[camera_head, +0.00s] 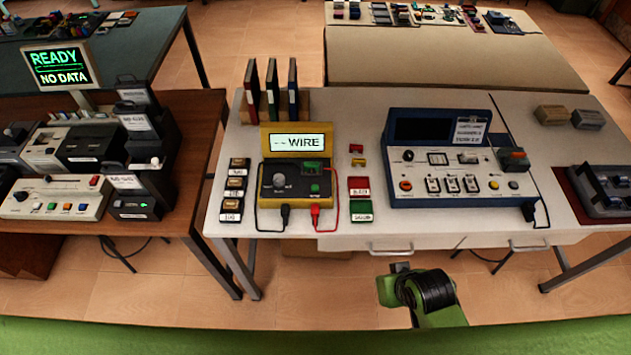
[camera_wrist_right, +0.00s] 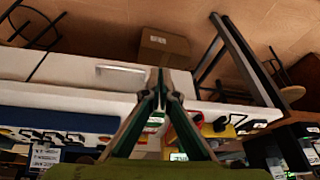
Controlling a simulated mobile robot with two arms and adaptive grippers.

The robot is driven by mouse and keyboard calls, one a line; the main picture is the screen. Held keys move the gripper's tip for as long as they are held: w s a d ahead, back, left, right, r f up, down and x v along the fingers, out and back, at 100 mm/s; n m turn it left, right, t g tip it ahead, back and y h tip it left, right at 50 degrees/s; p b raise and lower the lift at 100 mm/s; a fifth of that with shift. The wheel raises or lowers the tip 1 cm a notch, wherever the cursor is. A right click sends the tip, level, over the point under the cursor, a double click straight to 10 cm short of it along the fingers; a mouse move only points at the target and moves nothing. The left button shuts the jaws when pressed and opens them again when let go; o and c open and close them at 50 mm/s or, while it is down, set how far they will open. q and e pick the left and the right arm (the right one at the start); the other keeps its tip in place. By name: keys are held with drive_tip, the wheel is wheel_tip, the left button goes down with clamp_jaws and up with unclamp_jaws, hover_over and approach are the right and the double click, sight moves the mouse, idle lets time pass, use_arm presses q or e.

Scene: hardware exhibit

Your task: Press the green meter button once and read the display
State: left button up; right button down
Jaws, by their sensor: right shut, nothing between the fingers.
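A grey knob (camera_head: 279,180) is to the left. Black and red leads plug into its front. My right gripper (camera_head: 401,268) is low in front of the table's front edge, to the right of and apart from the meter. In the right wrist view, its fingers (camera_wrist_right: 160,82) are together and empty. My left gripper is not in view.
A blue instrument panel (camera_head: 445,160) stands right of the meter. Red and green labelled blocks (camera_head: 361,205) lie between them. Labelled blocks (camera_head: 234,190) stand at left, binders (camera_head: 272,88) behind. Drawer handles (camera_head: 390,249) project at the front. A screen (camera_head: 60,66) reads "READY NO DATA".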

drive_tip(key=w+a+r+m+t+y+p, duration=0.1)
drive_tip(key=w+a+r+t+y+p, duration=0.2)
drive_tip(key=w+a+r, duration=1.05)
drive_tip(key=w+a+m+y+b, duration=0.1)
drive_tip(key=w+a+m, duration=0.1)
drive_tip(key=w, duration=1.2)
drive_tip(key=shift+a+f+m+t, duration=0.15)
drive_tip(key=shift+f+m+t, duration=0.15)
